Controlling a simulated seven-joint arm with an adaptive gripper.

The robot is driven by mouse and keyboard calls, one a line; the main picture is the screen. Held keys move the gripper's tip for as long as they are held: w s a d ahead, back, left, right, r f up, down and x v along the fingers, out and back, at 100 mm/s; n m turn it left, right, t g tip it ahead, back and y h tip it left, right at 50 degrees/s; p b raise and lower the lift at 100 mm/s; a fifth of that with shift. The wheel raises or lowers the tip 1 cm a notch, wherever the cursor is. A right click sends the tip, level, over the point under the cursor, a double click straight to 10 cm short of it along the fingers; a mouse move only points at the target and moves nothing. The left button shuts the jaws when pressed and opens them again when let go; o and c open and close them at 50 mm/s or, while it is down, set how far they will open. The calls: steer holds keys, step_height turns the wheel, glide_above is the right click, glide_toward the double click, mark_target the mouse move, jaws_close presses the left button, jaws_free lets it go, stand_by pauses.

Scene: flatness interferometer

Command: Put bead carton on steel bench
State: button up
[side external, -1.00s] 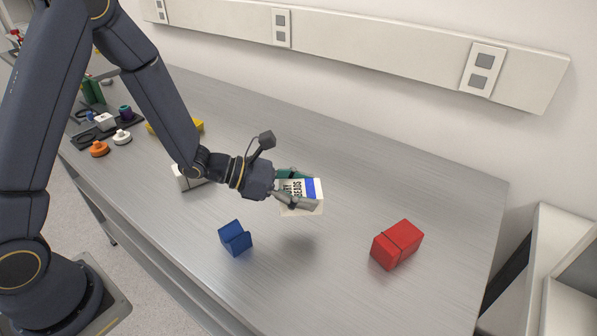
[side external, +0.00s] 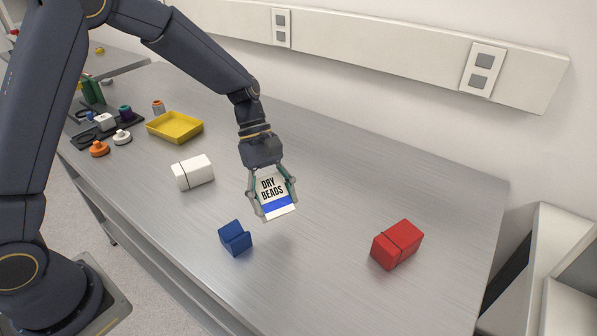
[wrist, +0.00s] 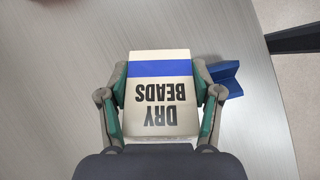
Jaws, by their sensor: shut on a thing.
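The bead carton (side external: 272,188) is a white box with a blue band and the words "DRY BEADS". My gripper (side external: 272,193) is shut on it, with a finger on each side, and points downward. The carton appears held above the steel bench (side external: 330,190), with a faint shadow below it. In the wrist view the carton (wrist: 160,93) sits between the two green-padded fingers of my gripper (wrist: 160,98), its lettering upside down. The brushed bench top (wrist: 55,90) shows around it.
A blue block (side external: 235,238) lies left of and below the carton. A yellow tray (side external: 175,127) and several small parts stand farther left. The bench between carton and red box is clear.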

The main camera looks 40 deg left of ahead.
steer(key=a+m+y, duration=0.1)
steer(key=a+m, duration=0.2)
steer(key=a+m+y, duration=0.2)
steer(key=a+m, duration=0.1)
steer(key=shift+a+g, duration=0.25)
steer(key=shift+g, duration=0.05)
steer(key=w+a+r+m+t+y, duration=0.15)
steer(key=a+m, duration=0.25)
steer(key=a, duration=0.4)
steer(key=a+r+m+t+y, duration=0.1)
steer(key=a+r+m+t, duration=0.15)
steer(key=a, duration=0.55)
steer(key=t, duration=0.4)
glide_above(233, 150)
steer(key=s, duration=0.2)
steer(key=shift+m, duration=0.35)
step_height(233, 150, down, 7)
steer(key=shift+w+f, duration=0.15)
steer(key=shift+f, duration=0.75)
steer(key=shift+w+f, duration=0.1)
steer(key=shift+f, duration=0.8)
